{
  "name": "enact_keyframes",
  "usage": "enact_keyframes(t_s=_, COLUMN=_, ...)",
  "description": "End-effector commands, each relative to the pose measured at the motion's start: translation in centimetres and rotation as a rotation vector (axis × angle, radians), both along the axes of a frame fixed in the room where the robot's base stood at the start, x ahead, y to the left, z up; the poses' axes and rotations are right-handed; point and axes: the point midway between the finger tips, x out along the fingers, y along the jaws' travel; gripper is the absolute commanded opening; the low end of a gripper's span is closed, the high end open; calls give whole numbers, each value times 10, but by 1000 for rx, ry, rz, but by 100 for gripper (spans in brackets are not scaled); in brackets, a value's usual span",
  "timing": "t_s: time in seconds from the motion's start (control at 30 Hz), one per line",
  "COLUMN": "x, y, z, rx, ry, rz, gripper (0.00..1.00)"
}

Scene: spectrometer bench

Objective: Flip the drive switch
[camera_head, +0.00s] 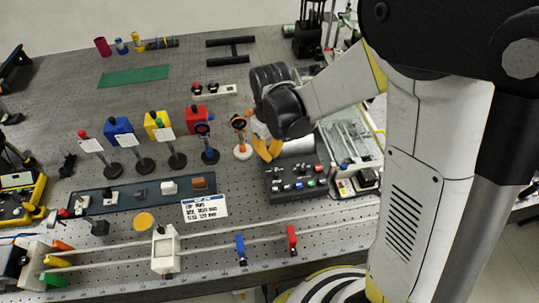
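A black control box (297,184) sits on the perforated bench right of centre. Its sloped top carries several small switches and coloured buttons, some white, red, blue and green. I cannot tell which one is the drive switch, and the labels are too small to read. My gripper (267,152) has orange fingertips and hangs over the back left edge of the box. The fingertips look close to each other; whether they are open or shut is unclear. I see nothing held. Touch with the box cannot be made out. My arm comes in from the upper right.
An orange post on a white base (242,148) stands close left of my gripper. A tray of glass parts (352,140) is right of the box. A long rail (210,250) runs along the front edge.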

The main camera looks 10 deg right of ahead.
Motion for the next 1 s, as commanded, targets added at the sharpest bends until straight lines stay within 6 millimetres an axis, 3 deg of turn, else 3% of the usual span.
enact_keyframes(t_s=0.8, x=0, y=0, z=-13, rx=0, ry=0, rz=0, gripper=0)
enact_keyframes(t_s=1.0, x=0, y=0, z=-6, rx=0, ry=0, rz=0, gripper=0)
